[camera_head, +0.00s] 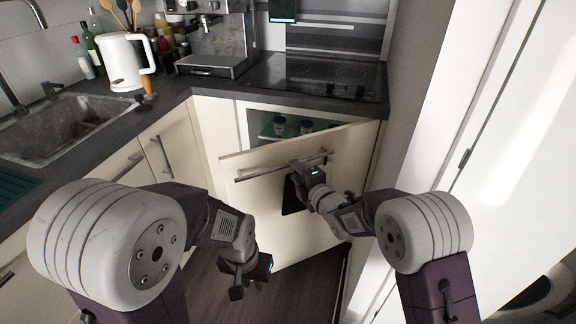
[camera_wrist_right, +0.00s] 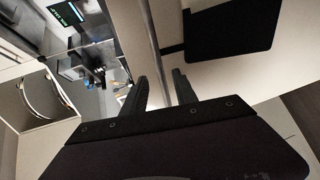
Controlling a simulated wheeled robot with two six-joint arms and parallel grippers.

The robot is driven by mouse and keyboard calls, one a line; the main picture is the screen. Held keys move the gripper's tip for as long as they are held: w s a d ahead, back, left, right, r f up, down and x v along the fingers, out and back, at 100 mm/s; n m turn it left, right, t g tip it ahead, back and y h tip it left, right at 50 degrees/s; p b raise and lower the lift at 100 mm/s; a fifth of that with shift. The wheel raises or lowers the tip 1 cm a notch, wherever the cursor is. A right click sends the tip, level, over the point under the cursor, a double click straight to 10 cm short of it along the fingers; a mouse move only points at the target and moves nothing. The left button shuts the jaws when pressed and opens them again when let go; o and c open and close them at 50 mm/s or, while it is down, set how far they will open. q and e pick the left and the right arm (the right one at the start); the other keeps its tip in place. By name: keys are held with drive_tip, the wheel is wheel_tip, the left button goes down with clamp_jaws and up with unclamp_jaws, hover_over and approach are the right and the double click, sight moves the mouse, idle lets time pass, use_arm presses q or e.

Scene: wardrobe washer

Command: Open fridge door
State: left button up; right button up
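The cream fridge door (camera_head: 260,215) stands ajar in the head view, tilted out from the cabinet at its top left. A metal bar handle (camera_head: 255,174) runs across its upper part. My right gripper (camera_head: 298,172) is at the handle. In the right wrist view, the bar (camera_wrist_right: 153,50) runs between the two fingers of the right gripper (camera_wrist_right: 160,82), with narrow gaps beside it; the fingers look open around it. My left gripper (camera_head: 248,290) hangs low in front of the door, apart from it, with its fingers spread and empty.
Small jars (camera_head: 279,126) stand on a shelf inside the opening. The dark counter (camera_head: 215,88) with a sink (camera_head: 60,130) and white kettle (camera_head: 122,62) lies to the left. A white panel (camera_head: 500,150) stands close on the right. Some dark floor (camera_head: 205,295) is clear below.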

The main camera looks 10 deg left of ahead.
drive_tip(key=x, duration=0.5)
drive_tip(key=shift+w+a+f, duration=0.15)
drive_tip(key=shift+w, duration=0.15)
clamp_jaws()
idle(1.0)
